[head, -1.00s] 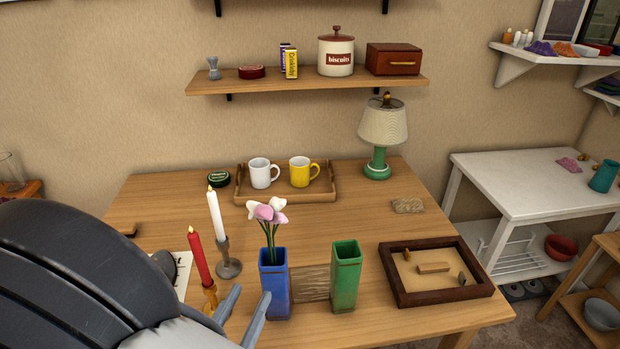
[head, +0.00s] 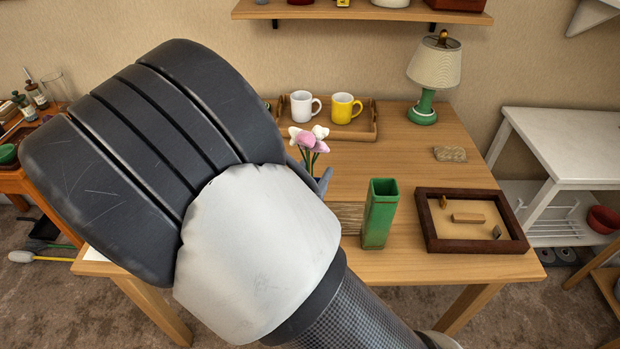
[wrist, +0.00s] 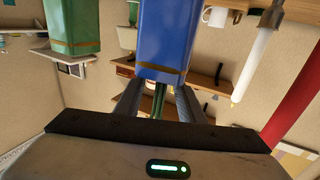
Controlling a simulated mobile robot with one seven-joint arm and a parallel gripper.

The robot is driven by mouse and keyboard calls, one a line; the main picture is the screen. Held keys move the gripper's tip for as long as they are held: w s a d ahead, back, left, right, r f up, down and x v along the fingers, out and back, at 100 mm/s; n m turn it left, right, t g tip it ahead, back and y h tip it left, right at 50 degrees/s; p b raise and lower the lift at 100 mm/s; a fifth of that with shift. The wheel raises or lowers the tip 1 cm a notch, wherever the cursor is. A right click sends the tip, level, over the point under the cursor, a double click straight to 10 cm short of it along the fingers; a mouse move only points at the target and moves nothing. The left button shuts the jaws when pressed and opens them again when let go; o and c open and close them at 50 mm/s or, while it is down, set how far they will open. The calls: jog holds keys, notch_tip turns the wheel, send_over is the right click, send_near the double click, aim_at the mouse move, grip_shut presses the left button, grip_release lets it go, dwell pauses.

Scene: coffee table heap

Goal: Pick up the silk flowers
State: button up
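The silk flowers (head: 308,139) have pink and white heads, which show past my arm in the head view. Their green stems (wrist: 159,103) come out of the mouth of the tall blue vase (wrist: 164,40) in the inverted wrist view. My gripper (wrist: 158,93) is at the vase mouth, with one finger on each side of the stems. A gap shows between the fingers and the stems, so it looks open. In the head view my arm hides most of the vase, and only a finger of my gripper (head: 323,181) shows.
A green vase (head: 380,213) stands right of the flowers; it shows in the wrist view (wrist: 72,25). A white candle (wrist: 262,50) and a red candle (wrist: 298,105) stand on the other side. A sand tray (head: 428,230) lies at right. A wooden tray (head: 372,130) with mugs is behind.

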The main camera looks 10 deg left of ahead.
jog(key=shift+w+d, duration=0.2)
jog(key=shift+w, duration=1.3)
grip_shut()
jog(key=shift+r, duration=0.15)
